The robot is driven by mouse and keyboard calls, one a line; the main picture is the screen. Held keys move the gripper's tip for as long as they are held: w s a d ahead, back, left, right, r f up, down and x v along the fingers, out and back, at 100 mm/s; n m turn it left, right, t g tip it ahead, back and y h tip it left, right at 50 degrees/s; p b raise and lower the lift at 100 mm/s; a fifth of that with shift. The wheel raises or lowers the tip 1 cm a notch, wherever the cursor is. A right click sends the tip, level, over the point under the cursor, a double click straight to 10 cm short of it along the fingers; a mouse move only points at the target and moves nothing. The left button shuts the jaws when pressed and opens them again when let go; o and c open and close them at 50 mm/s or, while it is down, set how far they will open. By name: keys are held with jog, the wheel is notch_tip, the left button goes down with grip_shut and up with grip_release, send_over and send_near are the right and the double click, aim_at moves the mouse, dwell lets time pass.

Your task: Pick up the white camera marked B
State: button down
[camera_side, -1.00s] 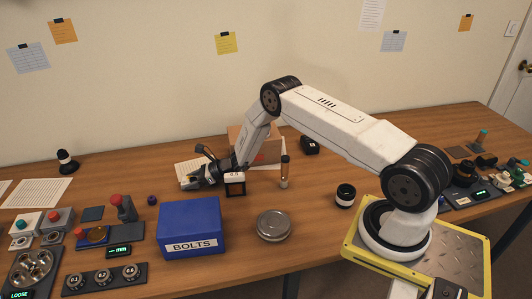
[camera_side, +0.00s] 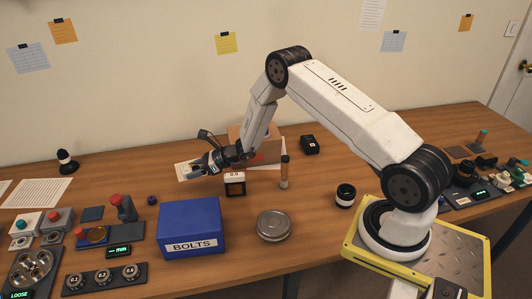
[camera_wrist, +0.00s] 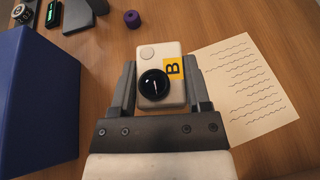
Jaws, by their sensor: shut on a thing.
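The white camera marked B (camera_wrist: 170,92) shows in the wrist view, with a black round lens and a yellow label bearing a black B. My gripper (camera_wrist: 160,98) is shut on it, one finger against each side. In the side view my gripper (camera_side: 200,166) is above the paper behind the blue box; the camera there is small and mostly hidden by the fingers.
A blue BOLTS box (camera_side: 190,226) stands in front of my gripper. A written sheet (camera_wrist: 243,88) lies beside the camera in the wrist view.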

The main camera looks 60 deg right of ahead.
jog(key=s+r, duration=0.7)
jog(key=s, duration=0.4)
jog(key=shift+s+a, duration=0.2)
jog(key=shift+a, duration=0.25)
jog(key=shift+f, duration=0.1)
